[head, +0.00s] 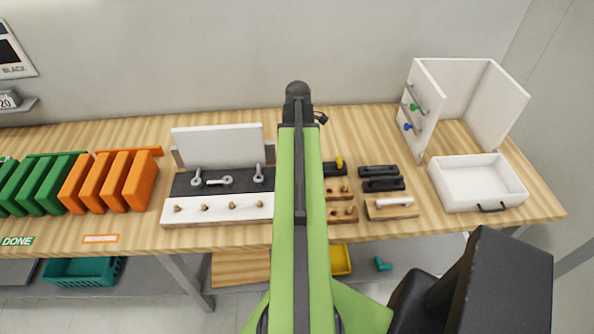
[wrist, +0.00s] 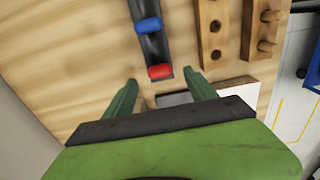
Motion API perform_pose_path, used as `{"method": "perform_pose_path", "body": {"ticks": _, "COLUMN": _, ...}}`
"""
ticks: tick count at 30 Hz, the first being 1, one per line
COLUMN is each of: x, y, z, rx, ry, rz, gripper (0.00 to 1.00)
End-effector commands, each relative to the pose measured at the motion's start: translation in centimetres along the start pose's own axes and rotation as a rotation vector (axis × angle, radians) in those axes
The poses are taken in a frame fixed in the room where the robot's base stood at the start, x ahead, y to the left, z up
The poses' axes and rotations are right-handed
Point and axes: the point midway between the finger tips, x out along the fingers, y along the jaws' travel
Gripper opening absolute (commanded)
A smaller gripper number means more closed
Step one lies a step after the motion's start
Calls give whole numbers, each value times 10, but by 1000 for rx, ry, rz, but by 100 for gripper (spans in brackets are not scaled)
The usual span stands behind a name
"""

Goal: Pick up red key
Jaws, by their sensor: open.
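The red key (wrist: 160,72) shows in the wrist view as a short rounded red piece at the near end of a dark holder (wrist: 155,48). A blue key (wrist: 148,26) sits farther along the same holder. My gripper (wrist: 163,79) is open and empty, with one green finger on each side of the red key's near side. I cannot tell how high the fingertips are above it. In the head view my green arm covers the middle of the bench, and I do not see the red key there.
Wooden blocks with holes and pegs (wrist: 262,35) stand right of the holder. In the head view a yellow piece (head: 339,162) shows right of my arm, with dark handles (head: 380,171) beyond. A white drawer (head: 477,182) lies at the right. Orange panels (head: 116,180) stand at the left.

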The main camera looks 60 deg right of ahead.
Motion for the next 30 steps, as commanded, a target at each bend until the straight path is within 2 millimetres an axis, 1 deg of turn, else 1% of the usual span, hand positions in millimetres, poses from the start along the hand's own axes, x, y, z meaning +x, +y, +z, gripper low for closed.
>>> {"method": "perform_pose_path", "body": {"ticks": 2, "x": 8, "y": 0, "z": 0, "rx": 0, "ry": 0, "rz": 0, "gripper": 65}}
{"method": "perform_pose_path", "body": {"ticks": 9, "x": 48, "y": 1, "z": 0, "rx": -1, "ry": 0, "rz": 0, "gripper": 65}}
{"method": "perform_pose_path", "body": {"ticks": 10, "x": 51, "y": 1, "z": 0, "rx": -1, "ry": 0, "rz": 0, "gripper": 65}}
{"method": "perform_pose_path", "body": {"ticks": 12, "x": 54, "y": 1, "z": 0, "rx": -1, "ry": 0, "rz": 0, "gripper": 65}}
{"method": "perform_pose_path", "body": {"ticks": 18, "x": 50, "y": 1, "z": -1, "rx": -1, "ry": 0, "rz": 0, "gripper": 65}}
{"method": "perform_pose_path", "body": {"ticks": 20, "x": 50, "y": 1, "z": -1, "rx": -1, "ry": 0, "rz": 0, "gripper": 59}}
{"method": "perform_pose_path", "body": {"ticks": 30, "x": 50, "y": 1, "z": -1, "rx": -2, "ry": 0, "rz": 0, "gripper": 14}}
